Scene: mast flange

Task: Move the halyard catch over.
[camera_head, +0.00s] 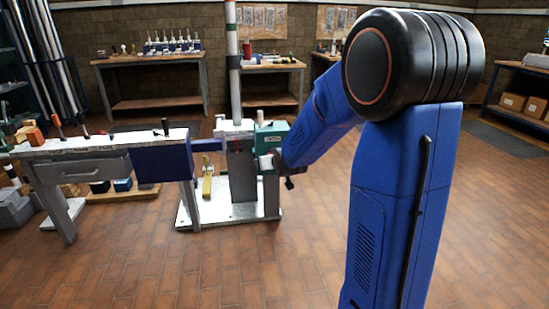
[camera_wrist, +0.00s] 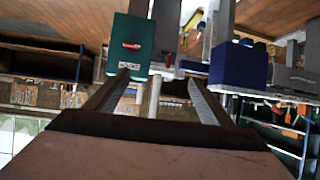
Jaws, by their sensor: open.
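A green box (camera_head: 270,139) is fixed on the mast flange stand, right of the pale upright mast (camera_head: 232,60). In the wrist view the green box (camera_wrist: 131,48) bears a small red part (camera_wrist: 131,45), which may be the halyard catch; I cannot tell its setting. My gripper (camera_wrist: 157,80) is open and empty, its two fingers spread below the box in the wrist view. The left fingertip overlaps the box's edge in the picture; I cannot tell whether it touches. In the head view my gripper is at the stand's right side, small and partly hidden by my wrist.
A workbench (camera_head: 90,145) with a blue box (camera_head: 163,160) adjoins the stand on the left. The stand has a white base plate (camera_head: 240,215) on the floor. Other benches (camera_head: 150,60) line the back wall. The tiled floor in front is clear.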

